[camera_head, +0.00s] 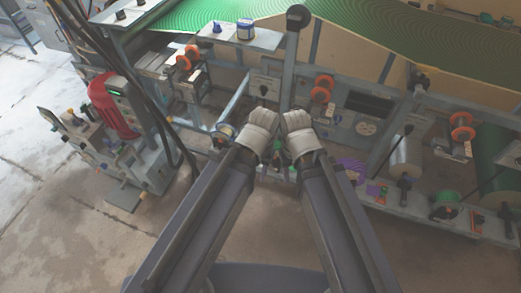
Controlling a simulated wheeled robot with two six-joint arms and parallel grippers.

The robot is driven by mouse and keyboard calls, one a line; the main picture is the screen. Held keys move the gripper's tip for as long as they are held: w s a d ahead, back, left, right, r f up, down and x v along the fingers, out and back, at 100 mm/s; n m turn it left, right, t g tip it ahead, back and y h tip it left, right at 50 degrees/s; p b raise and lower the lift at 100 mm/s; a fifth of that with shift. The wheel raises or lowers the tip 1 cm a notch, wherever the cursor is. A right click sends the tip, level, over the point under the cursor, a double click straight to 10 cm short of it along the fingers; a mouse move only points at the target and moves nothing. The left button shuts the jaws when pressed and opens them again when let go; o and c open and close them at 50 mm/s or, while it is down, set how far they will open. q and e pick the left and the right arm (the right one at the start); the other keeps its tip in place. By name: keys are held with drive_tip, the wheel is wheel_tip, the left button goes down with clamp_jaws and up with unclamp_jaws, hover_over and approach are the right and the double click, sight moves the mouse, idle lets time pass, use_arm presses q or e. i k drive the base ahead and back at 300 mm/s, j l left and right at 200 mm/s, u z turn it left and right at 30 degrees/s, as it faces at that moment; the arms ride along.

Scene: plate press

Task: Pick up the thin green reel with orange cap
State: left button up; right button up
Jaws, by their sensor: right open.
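A small green round thing (447,198) lies on the low grey shelf at the right and may be the green reel. It is too small to tell whether it has an orange cap. My left gripper (262,118) and right gripper (296,120) are side by side near the middle of the view, in front of the machine frame. Both are well to the left of the green thing and apart from it. The right gripper is open, with nothing seen in it. The left gripper's fingers cannot be made out.
Orange-flanged spools (322,88) sit on the machine frame, with more at the right (462,126). A purple patterned thing (352,168) lies right of my grippers. A red-and-grey machine (110,105) stands at the left. The concrete floor (50,210) at lower left is clear.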

sight(278, 143)
drive_tip(key=i, duration=0.6)
drive_tip(key=k+l+z, duration=0.15)
drive_tip(key=z, duration=0.35)
drive_tip(key=k+l+z, duration=0.1)
drive_tip(key=z, duration=0.35)
